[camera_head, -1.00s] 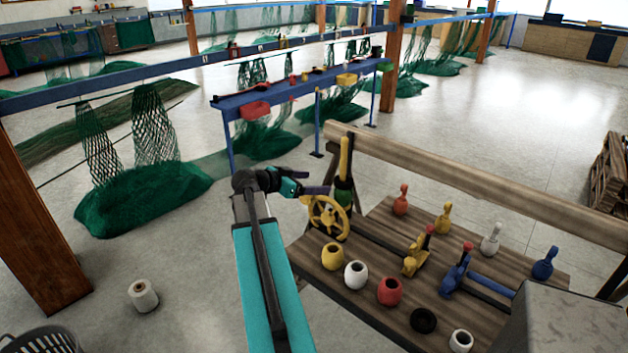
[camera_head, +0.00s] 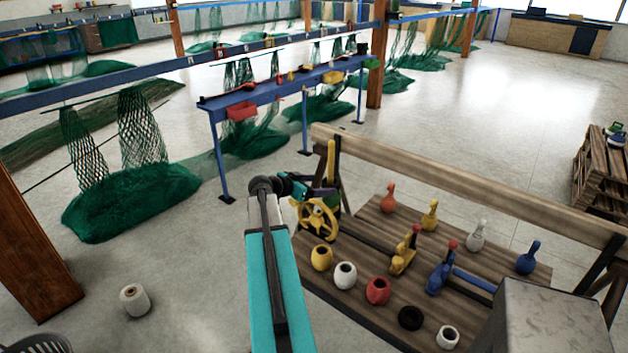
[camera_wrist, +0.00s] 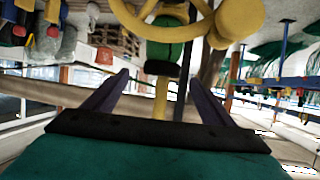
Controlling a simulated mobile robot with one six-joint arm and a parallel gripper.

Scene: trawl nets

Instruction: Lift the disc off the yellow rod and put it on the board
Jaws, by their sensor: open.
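The yellow rod (camera_head: 331,160) stands upright at the board's far left corner; it also shows in the wrist view (camera_wrist: 160,98). Low on it is a dark green round piece (camera_head: 333,197), also in the wrist view (camera_wrist: 166,50), with a black band (camera_wrist: 161,68) beside it. I cannot tell which of these is the disc. My gripper (camera_head: 322,192) is open and empty at the rod, above the yellow wheel (camera_head: 316,218). In the wrist view its fingers (camera_wrist: 160,82) appear on either side of the rod. The wooden board (camera_head: 365,238) lies right of it.
The board carries yellow (camera_head: 321,257), white (camera_head: 345,275) and red (camera_head: 377,290) pots, a black ring (camera_head: 410,317), several coloured pins and two levers. A wooden beam (camera_head: 470,185) runs behind. A grey box (camera_head: 545,320) stands at front right.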

